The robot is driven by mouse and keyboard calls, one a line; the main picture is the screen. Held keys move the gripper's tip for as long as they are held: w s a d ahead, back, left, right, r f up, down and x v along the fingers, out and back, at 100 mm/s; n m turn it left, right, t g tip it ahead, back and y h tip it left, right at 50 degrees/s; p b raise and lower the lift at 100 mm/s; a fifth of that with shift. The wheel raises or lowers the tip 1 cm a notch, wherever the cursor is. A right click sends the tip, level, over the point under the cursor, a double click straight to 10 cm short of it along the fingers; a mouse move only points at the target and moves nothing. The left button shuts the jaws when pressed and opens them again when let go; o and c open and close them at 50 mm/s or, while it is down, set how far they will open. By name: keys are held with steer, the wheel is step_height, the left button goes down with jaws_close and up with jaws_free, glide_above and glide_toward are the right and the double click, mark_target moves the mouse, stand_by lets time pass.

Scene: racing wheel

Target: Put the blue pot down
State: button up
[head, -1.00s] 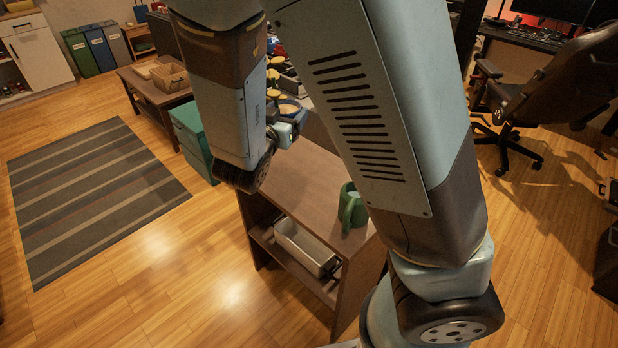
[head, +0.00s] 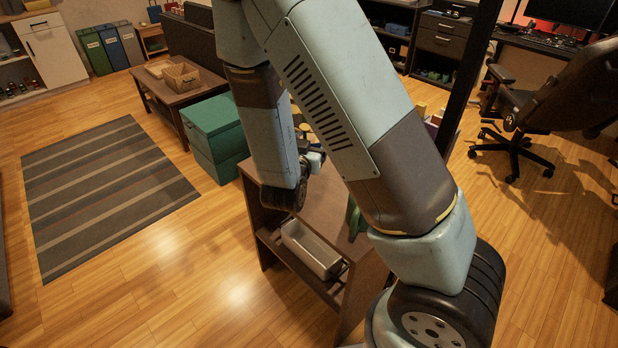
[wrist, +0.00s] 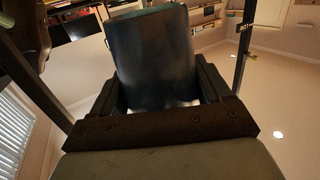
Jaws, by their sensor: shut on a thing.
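The blue pot (wrist: 155,58) is dark and fills the upper middle of the wrist view, between the two black fingers of my gripper (wrist: 160,88). The fingers are shut on it, one at each side. Its lower end is hidden behind the brown front of my wrist. In the head view my arm covers much of the middle, and I cannot make out the pot or the fingers there.
A brown shelf unit (head: 318,205) stands below my arm, with a pale bin (head: 310,250) on its lower shelf. A green object (head: 354,218) on top is mostly hidden by my arm. A green chest (head: 215,130), wooden table (head: 160,90) and office chair (head: 530,115) stand around. Floor is clear at left.

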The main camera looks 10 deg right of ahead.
steer(key=shift+w+a+f, duration=2.35)
steer(key=shift+w+f, duration=0.1)
steer(key=shift+f, duration=0.05)
steer(key=shift+w+a+f, duration=2.3)
steer(key=shift+w+f, duration=0.15)
steer(key=shift+f, duration=1.5)
steer(key=o, duration=1.4)
steer(key=shift+f, duration=0.1)
